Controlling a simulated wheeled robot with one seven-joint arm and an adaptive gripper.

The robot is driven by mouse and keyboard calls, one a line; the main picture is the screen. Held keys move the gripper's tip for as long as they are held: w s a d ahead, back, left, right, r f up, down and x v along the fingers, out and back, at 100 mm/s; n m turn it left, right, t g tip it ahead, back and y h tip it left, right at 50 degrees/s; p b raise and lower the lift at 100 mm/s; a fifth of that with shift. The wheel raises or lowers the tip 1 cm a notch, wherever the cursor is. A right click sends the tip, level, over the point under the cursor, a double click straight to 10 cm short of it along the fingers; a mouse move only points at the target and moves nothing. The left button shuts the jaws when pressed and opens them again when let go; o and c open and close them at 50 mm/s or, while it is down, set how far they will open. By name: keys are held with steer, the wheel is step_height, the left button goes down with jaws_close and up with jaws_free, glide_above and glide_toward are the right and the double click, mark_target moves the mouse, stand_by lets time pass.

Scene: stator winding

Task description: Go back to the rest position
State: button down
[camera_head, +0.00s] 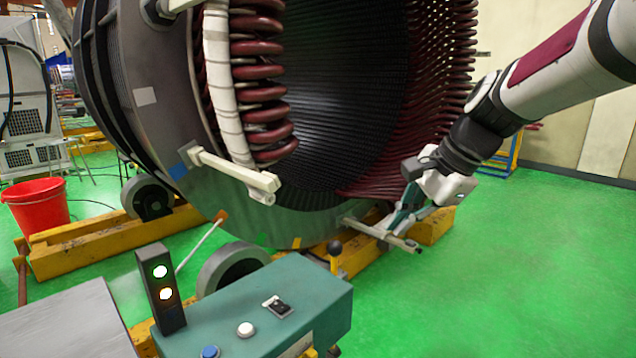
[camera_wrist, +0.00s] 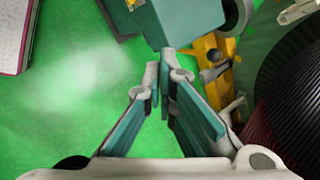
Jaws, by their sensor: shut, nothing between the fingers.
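My gripper (camera_head: 396,222) is at the right in the head view, at the end of my white and dark arm. It hangs in front of the lower right rim of the big stator (camera_head: 300,222). In the wrist view my gripper (camera_wrist: 162,80) points down toward the green floor, its teal and grey fingers brought together at the tips. Nothing shows between them. The stator's dark bore and red coils are at the right edge of the wrist view.
A teal control box (camera_head: 250,305) with buttons and a signal light (camera_head: 160,285) stands in the front. Yellow beams (camera_head: 110,240) and rollers (camera_head: 232,268) support the stator. A red bucket (camera_head: 37,208) is at the left. The green floor (camera_head: 530,270) at the right is clear.

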steer(key=s+d+n+h+p, duration=0.2)
steer(key=s+n, duration=0.4)
steer(key=s, duration=0.9)
steer(key=s+d+n+h+p, duration=0.2)
steer(key=s+n, duration=0.5)
steer(key=s, duration=0.7)
steer(key=shift+s+d+r, duration=0.2)
steer(key=shift+s+r, duration=0.15)
steer(key=shift+r, duration=0.1)
